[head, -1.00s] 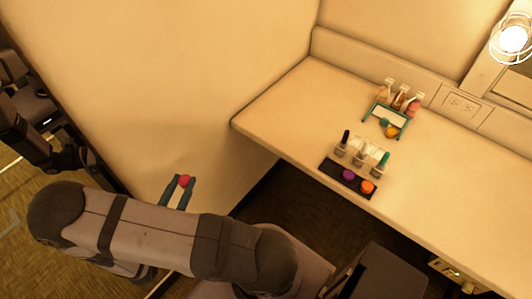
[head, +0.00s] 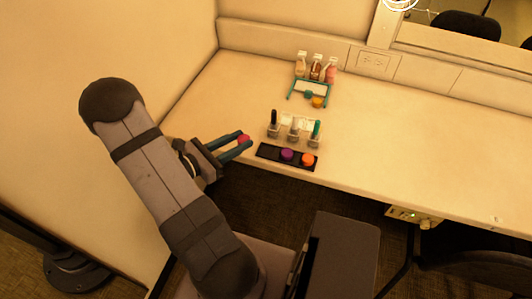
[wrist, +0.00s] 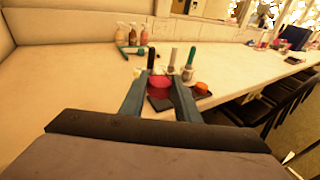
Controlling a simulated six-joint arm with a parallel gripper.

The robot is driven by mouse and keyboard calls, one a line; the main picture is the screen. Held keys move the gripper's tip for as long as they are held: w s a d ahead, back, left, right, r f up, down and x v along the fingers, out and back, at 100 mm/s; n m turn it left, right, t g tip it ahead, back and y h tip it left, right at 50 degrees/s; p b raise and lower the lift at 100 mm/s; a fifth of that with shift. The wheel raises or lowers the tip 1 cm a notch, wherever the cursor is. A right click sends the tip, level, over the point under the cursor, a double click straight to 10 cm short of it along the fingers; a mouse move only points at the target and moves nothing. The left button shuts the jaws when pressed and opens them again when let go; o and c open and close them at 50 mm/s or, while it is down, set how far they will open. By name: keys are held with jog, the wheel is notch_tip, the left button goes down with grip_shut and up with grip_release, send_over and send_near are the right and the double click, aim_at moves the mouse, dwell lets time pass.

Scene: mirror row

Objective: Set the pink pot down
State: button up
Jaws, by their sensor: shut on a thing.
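The pink pot (head: 243,139) is held between the fingertips of my gripper (head: 240,147), which is shut on it. In the wrist view the pink pot (wrist: 160,81) shows between the two blue fingers. My gripper is just left of the black tray (head: 270,152), near the front edge of the counter. The tray holds a purple pot (head: 287,155) and an orange pot (head: 308,160); its left part looks empty. In the wrist view the tray (wrist: 162,103) is partly hidden behind the fingers and the pink pot.
Several slim bottles (head: 295,131) stand in a row behind the tray. Farther back is a teal-framed rack (head: 307,92) with small pots, and bottles (head: 316,70) by the wall. The counter (head: 420,135) is clear to the right.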

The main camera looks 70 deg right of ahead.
jog(key=r+m+g+y, duration=0.1)
jog(key=m+g, duration=0.1)
send_over(263, 155)
jog(key=s+a, duration=0.2)
jog(key=s, duration=0.1)
jog(key=w+n+t, duration=0.1)
jog(key=w+d+n+t+h, duration=0.1)
jog(key=t, duration=0.1)
jog(key=w+d+r+n+t+h, duration=0.1)
jog(key=shift+n+b, duration=0.4)
jog(key=shift+f, duration=0.1)
jog(key=shift+f, duration=4.75)
jog(key=shift+f, duration=0.2)
jog(key=o, duration=1)
jog(key=shift+o, duration=0.2)
